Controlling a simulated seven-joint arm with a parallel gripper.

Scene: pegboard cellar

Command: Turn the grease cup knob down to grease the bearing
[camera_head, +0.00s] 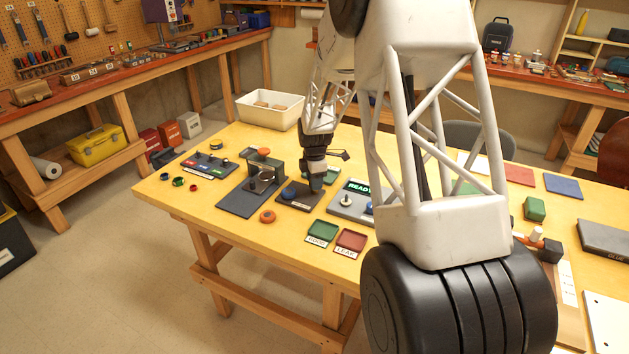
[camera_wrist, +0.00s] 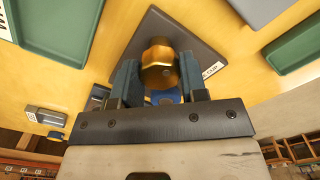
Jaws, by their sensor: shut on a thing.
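The grease cup knob, a brass-coloured faceted piece (camera_wrist: 159,62), shows in the wrist view between the two fingers of my gripper (camera_wrist: 160,75). My gripper is shut on it. A blue part (camera_wrist: 166,97) shows just below the brass in the picture, partly hidden by the fingers. The dark base plate (camera_wrist: 190,38) lies beyond, with a label ending in "CUP". In the head view my gripper (camera_head: 315,182) points down over this plate (camera_head: 296,203), and a rounded blue part (camera_head: 290,192) stands just left of it. The knob is hidden there by my gripper.
A grey bracket fixture (camera_head: 262,168) stands close to the left, with an orange ring (camera_head: 267,216) in front. A "READY" panel (camera_head: 350,200) is close on the right. Green (camera_head: 322,232) and red (camera_head: 351,240) trays lie in front. A white bin (camera_head: 270,109) stands behind.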

